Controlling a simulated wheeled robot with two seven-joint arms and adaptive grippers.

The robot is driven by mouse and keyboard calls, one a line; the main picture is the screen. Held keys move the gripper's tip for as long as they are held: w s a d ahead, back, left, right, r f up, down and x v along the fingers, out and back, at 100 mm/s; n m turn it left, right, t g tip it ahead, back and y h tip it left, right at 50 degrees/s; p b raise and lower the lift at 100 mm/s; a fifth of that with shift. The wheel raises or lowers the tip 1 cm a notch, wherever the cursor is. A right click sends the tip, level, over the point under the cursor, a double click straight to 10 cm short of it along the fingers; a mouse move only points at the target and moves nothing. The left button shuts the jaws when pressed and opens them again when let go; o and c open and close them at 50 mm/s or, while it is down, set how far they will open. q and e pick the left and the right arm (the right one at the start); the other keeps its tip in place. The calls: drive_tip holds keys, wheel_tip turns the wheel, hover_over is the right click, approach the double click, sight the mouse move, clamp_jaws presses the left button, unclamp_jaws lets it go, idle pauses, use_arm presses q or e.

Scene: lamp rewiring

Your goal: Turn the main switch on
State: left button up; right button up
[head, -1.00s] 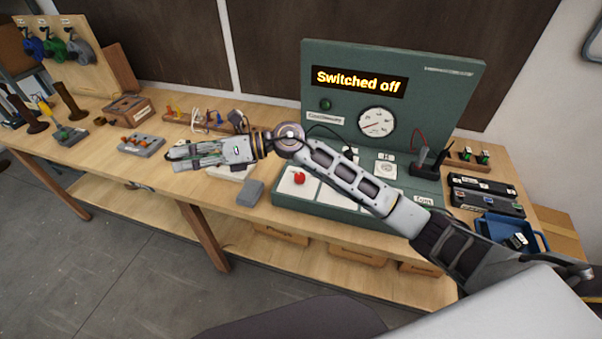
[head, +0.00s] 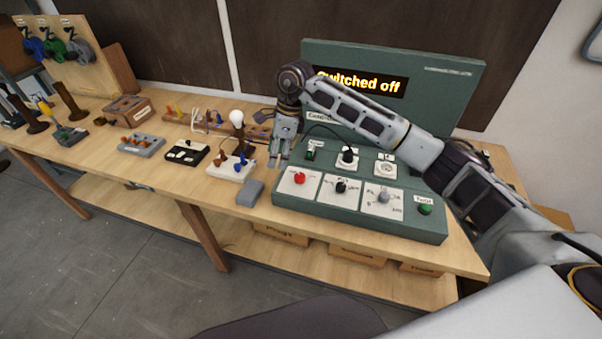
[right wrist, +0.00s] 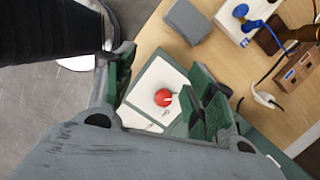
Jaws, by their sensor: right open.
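The red knob (head: 299,178) sits on a white plate at the left end of the green test console (head: 360,222). I take it as the main switch; its label is too small to read. My right gripper (head: 279,163) points down just behind and to the left of the red knob, above it and apart from it. In the right wrist view, the red knob (right wrist: 163,97) shows between the open green-padded fingers (right wrist: 160,82), with nothing held. The console's display (head: 365,83) reads "Switched off", its left edge covered by my arm. My left gripper is out of view.
Right of the red knob are a black knob (head: 341,186), a grey knob (head: 383,197) and a green button (head: 425,209).

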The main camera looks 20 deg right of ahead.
sight(301, 175)
drive_tip(key=w+d+r+h, duration=0.1)
drive_tip(key=d+r+h, duration=0.1)
drive_tip(key=d, duration=0.5)
drive_tip(key=shift+w+d+h, duration=0.25)
drive_tip(key=shift+d+h, duration=0.05)
drive_tip(key=shift+h, duration=0.2)
drive_tip(key=shift+f, duration=0.1)
drive_tip(key=shift+f+p, duration=1.6)
drive_tip(key=shift+f, duration=5.15)
drive_tip(key=shift+c, duration=0.2)
drive_tip(key=c, duration=1)
